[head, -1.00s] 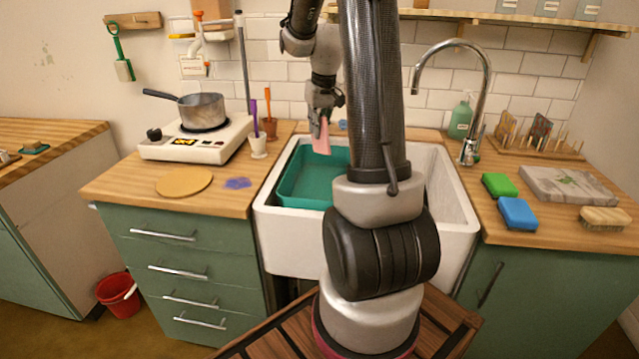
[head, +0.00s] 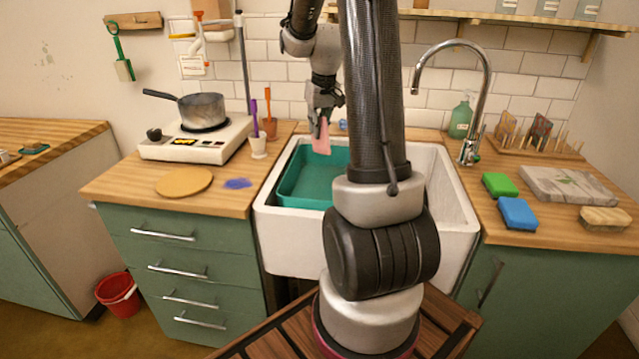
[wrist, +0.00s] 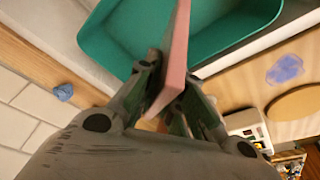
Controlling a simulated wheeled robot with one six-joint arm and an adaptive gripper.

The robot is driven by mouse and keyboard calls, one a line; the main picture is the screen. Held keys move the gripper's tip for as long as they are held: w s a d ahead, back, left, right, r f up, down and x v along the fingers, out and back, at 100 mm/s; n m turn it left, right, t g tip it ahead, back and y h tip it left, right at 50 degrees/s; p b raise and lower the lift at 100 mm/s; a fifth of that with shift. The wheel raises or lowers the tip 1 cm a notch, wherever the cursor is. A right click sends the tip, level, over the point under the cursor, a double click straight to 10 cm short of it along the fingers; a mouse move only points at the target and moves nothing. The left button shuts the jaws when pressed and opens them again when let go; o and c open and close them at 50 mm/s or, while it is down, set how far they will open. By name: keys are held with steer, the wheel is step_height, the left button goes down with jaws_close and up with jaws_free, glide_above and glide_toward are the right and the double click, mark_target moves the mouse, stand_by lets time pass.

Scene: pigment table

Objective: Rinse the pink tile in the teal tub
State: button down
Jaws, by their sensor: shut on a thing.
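The pink tile (head: 322,138) is held upright in my gripper (head: 320,122), above the back part of the teal tub. In the wrist view the pink tile (wrist: 174,60) stands edge-on between the two fingers of my gripper (wrist: 168,88), which are shut on it. The teal tub (head: 300,190) sits in the left part of the white sink; its right side is hidden behind my arm. The tub (wrist: 115,30) also shows in the wrist view, behind the tile. I cannot see clear water in the tub.
The white sink (head: 455,200) has a curved tap (head: 484,85) at its back right. Cups with brushes (head: 258,146) stand on the counter left of the sink, near the hotplate (head: 195,140). Green (head: 500,185) and blue sponges (head: 518,213) lie on the right counter.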

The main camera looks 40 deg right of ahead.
steer(key=shift+w+v, duration=0.2)
steer(key=shift+v, duration=0.8)
steer(key=shift+w+v, duration=0.25)
steer(key=shift+v, duration=0.75)
steer(key=shift+d, duration=0.1)
